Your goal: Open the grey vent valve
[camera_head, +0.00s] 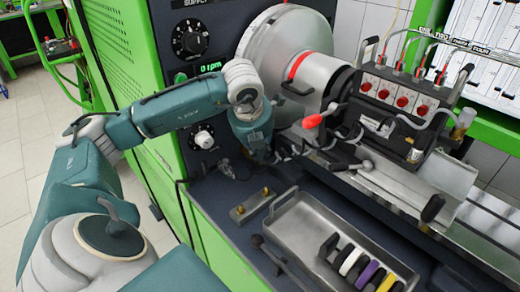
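My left arm comes in from the left and its wrist hangs in front of the green machine's dark panel. My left gripper (264,157) is at the end of it, low by the left side of the large round grey housing. It is small and dark against the panel, so I cannot tell whether its fingers are open or shut, or whether they touch anything. I cannot clearly identify the grey vent valve. A grey lever (362,166) lies right of the gripper, and a red-handled lever (313,120) stands above it. My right gripper is not in view.
A metal tray (290,228) with several coloured rings stands on the dark bench front. A small plate with brass pins (250,205) lies left of it. A block with several red-capped gauges (400,95) stands right of the housing. A black-knobbed lever (433,207) sticks out at right.

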